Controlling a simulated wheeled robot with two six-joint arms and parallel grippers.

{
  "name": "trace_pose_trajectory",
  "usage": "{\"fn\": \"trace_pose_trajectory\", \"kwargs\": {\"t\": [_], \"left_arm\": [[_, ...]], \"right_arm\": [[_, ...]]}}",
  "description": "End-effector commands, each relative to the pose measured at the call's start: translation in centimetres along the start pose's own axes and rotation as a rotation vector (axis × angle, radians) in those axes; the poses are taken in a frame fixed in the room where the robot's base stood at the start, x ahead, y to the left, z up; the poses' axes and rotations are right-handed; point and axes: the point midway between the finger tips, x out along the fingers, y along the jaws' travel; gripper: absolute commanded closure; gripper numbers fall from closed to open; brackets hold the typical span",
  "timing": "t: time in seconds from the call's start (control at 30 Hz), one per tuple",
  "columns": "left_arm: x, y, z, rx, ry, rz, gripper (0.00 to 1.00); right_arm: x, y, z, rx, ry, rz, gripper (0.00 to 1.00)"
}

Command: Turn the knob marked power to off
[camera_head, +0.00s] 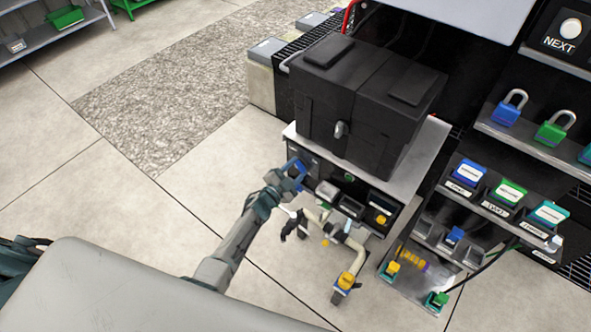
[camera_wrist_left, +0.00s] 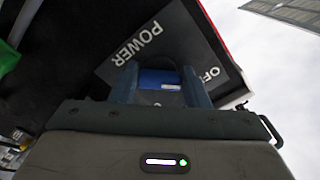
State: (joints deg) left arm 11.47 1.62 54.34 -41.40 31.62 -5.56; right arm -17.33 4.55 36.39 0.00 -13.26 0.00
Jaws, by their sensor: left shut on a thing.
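The panel marked POWER (camera_wrist_left: 137,43) shows close up in the left wrist view, with the word OFF (camera_wrist_left: 210,75) at its right. A blue knob (camera_wrist_left: 160,78) sits on this panel. My left gripper (camera_wrist_left: 160,92) is shut on the knob, with one blue-grey finger on each side of it. In the head view my left gripper (camera_head: 297,168) is at the left front corner of the bench, and it hides most of the knob. The knob's pointer is hard to make out. My right gripper is not in view.
A black lidded box (camera_head: 365,95) stands on the grey bench top (camera_head: 425,150) just behind my gripper. Pale pipes with a yellow-handled valve (camera_head: 346,281) stick out below. Shelves with padlocks (camera_head: 551,130) stand to the right.

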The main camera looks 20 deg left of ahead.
Motion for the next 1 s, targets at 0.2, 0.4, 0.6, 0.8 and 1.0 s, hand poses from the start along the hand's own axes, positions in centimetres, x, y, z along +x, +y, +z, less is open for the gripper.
{"fn": "trace_pose_trajectory", "kwargs": {"t": [0.2, 0.4, 0.6, 0.8, 1.0], "left_arm": [[0.0, 0.1, 0.0, -0.002, -0.001, 0.000, 0.36], [0.0, 0.0, 0.0, -0.001, -0.001, 0.000, 0.36], [-1.4, 0.1, 0.1, -0.001, -0.002, 0.001, 0.36], [-5.1, 0.2, 0.1, -0.001, -0.003, 0.002, 0.36], [-8.6, 0.2, 0.1, -0.001, -0.002, 0.001, 0.36]], "right_arm": [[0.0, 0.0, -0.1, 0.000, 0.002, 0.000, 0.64], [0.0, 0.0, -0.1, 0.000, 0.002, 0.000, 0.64], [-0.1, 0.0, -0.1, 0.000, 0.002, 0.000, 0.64], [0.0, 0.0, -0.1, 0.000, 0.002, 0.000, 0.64], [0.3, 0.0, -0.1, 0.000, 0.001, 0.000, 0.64]]}}
